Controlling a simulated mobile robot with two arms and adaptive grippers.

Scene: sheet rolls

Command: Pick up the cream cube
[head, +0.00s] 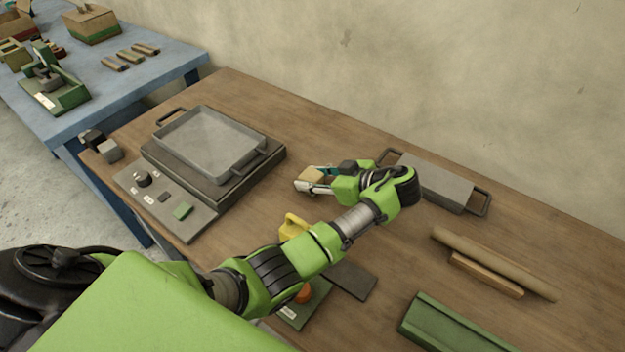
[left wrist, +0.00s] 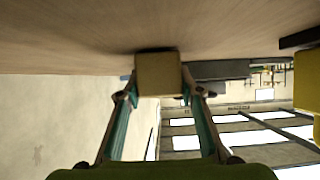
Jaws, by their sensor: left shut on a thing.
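The cream cube (head: 312,174) is between the fingers of my left gripper (head: 318,180) in the head view, just right of the hot-plate unit. In the left wrist view the cube (left wrist: 158,74) sits between the two fingertips (left wrist: 160,92), with a finger on each side. My left gripper is shut on it. The cube is close to the wooden tabletop; I cannot tell whether it touches it. A dark block (head: 348,167) shows just behind the gripper. My right gripper is not in view.
A metal tray (head: 247,157) rests on a dark plate unit at left. A grey lidded box with handles (head: 432,182) stands behind my arm. A brown roll (head: 490,262), a green block (head: 455,325) and a yellow object (head: 291,226) lie nearer. A blue table (head: 135,85) stands at far left.

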